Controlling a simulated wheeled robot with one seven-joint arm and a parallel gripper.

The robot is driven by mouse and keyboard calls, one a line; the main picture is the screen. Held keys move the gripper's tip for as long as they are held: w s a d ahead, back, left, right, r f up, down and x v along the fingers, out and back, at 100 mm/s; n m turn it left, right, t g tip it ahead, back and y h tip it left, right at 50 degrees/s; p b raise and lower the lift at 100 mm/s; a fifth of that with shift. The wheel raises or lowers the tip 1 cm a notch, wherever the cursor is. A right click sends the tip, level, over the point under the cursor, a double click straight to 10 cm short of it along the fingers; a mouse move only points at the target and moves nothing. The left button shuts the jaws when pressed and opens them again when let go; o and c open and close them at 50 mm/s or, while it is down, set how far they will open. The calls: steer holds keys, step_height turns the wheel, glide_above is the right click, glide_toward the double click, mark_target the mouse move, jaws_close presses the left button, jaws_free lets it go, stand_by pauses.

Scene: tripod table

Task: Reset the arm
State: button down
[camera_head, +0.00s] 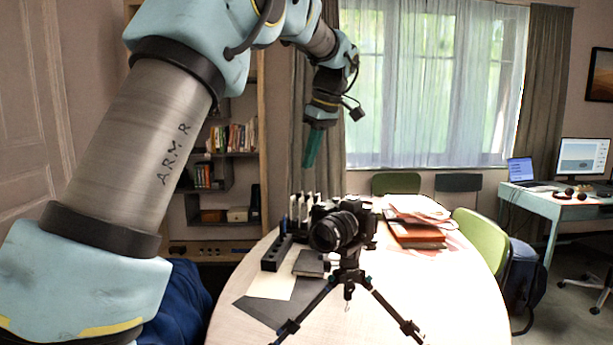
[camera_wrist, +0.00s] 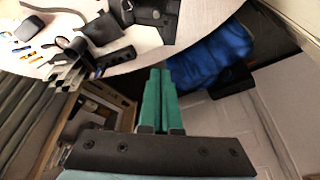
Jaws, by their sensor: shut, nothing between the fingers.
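My arm reaches in from the left in the head view and bends down, with my gripper (camera_head: 312,148) hanging in the air above the far left side of the table. Its green fingers point down and are shut with nothing between them. In the wrist view the green fingers of my gripper (camera_wrist: 159,85) lie close together, past the table's edge in the picture. The round wooden table (camera_head: 450,300) carries a black camera (camera_head: 336,228) on a small tripod (camera_head: 349,279). My gripper is apart from all of these.
A black block with holes (camera_head: 277,253), a dark notebook (camera_head: 309,263) and a stack of books (camera_head: 416,232) lie on the table. A green chair (camera_head: 478,238) stands at the right, a bookshelf (camera_head: 232,170) behind. A blue cloth-like thing (camera_wrist: 212,58) is below the table edge.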

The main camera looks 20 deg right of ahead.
steer(key=shift+s+r, duration=0.15)
steer(key=shift+r, duration=0.15)
steer(key=a+f+m+g+h, duration=0.1)
steer(key=a+f+m, duration=0.1)
steer(key=a+f, duration=0.55)
steer(key=a+f+m, duration=0.2)
steer(key=a+f, duration=0.2)
steer(key=a, duration=0.7)
steer(key=s+a+f+m, duration=0.1)
steer(key=s+a+f, duration=0.5)
steer(key=s+a, duration=0.1)
steer(key=s+a+f+m+h, duration=0.1)
steer(key=s+a+f+m, duration=0.1)
steer(key=s+a+f, duration=0.4)
steer(key=s+a, duration=0.2)
steer(key=a, duration=0.1)
steer(key=shift+s+a+g, duration=0.15)
steer(key=shift+a+g, duration=0.15)
